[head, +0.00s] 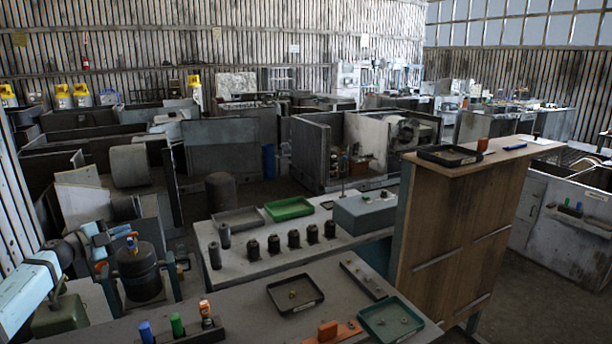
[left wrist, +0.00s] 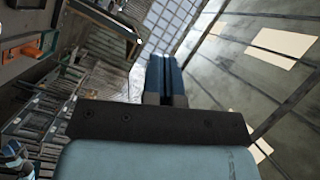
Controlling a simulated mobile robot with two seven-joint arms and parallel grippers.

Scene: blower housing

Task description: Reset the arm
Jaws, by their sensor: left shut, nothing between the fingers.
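My left arm comes in from the left edge of the head view, with a pale blue link at the lower left. My left gripper (head: 120,231) is at its end, close to the top of a dark cylindrical housing (head: 141,275) in the picture. I cannot tell whether they touch. In the left wrist view the two blue fingers of the left gripper (left wrist: 166,78) are together, with nothing between them. My right gripper is not in view.
A near bench (head: 240,305) holds a dark tray (head: 295,293), a green tray (head: 390,320) and small bottles. A second bench behind it carries several black cylinders and a bright green tray (head: 288,208). A wooden panel (head: 460,230) stands at the right.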

